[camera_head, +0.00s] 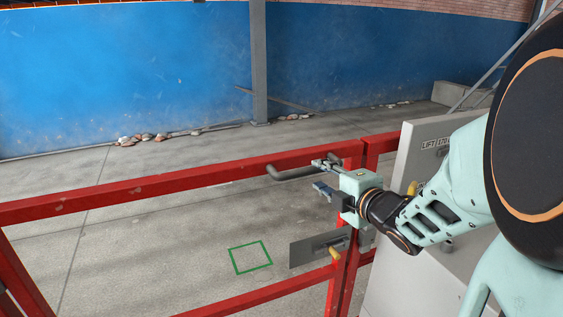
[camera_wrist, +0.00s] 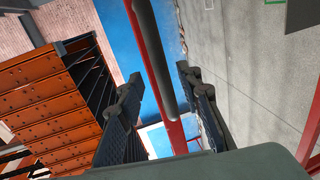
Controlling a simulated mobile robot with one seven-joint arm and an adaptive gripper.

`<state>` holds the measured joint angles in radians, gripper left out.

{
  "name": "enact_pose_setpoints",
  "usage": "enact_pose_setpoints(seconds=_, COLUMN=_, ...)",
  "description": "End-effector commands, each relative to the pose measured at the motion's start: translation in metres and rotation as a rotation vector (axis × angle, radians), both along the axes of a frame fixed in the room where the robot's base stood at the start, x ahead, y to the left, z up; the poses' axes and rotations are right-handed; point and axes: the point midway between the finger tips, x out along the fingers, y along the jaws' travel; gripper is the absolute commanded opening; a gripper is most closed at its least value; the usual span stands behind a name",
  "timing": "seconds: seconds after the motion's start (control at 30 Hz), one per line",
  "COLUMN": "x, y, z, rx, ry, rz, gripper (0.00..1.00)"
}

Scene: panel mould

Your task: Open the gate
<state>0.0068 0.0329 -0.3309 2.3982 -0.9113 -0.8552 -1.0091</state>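The red gate (camera_head: 150,186) has a top rail, a lower rail and uprights, and stands in line with the red post at its right. A dark grey bar handle (camera_head: 290,173) shows along its top rail, just left of my gripper. My gripper (camera_head: 321,176) is at the right end of the gate, with its fingers spread apart. In the wrist view the handle (camera_wrist: 157,50) runs between the lines of the two open fingers, nearer the right one, with the red rail behind it. I cannot tell whether a finger touches it. My gripper hides part of the gate's right end.
A flat grey plate (camera_head: 318,248) with a yellowish knob sits lower on the gate. A grey lift cabinet (camera_head: 412,165) stands close at the right. A green square outline (camera_head: 250,257) marks clear floor. Rubble and a column (camera_head: 259,60) stand by the blue wall.

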Motion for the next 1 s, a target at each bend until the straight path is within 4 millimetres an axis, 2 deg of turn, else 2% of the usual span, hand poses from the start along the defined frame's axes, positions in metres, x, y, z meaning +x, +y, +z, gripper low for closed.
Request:
enact_pose_setpoints(seconds=0.1, x=0.020, y=0.008, z=-0.006, rx=-0.002, ry=0.001, rz=0.003, gripper=0.33)
enact_pose_setpoints(seconds=0.3, x=0.043, y=0.014, z=-0.010, rx=-0.002, ry=0.002, rz=0.000, gripper=0.33)
enact_pose_setpoints(seconds=0.5, x=0.051, y=0.016, z=-0.011, rx=-0.002, ry=0.001, rz=-0.002, gripper=0.33)
enact_pose_setpoints(seconds=0.73, x=0.052, y=0.016, z=-0.011, rx=-0.002, ry=0.001, rz=-0.002, gripper=0.33)
enact_pose_setpoints(seconds=0.77, x=0.052, y=0.016, z=-0.011, rx=-0.002, ry=0.001, rz=-0.002, gripper=0.32)
enact_pose_setpoints(seconds=1.0, x=0.052, y=0.016, z=-0.011, rx=-0.002, ry=0.001, rz=-0.002, gripper=0.05)
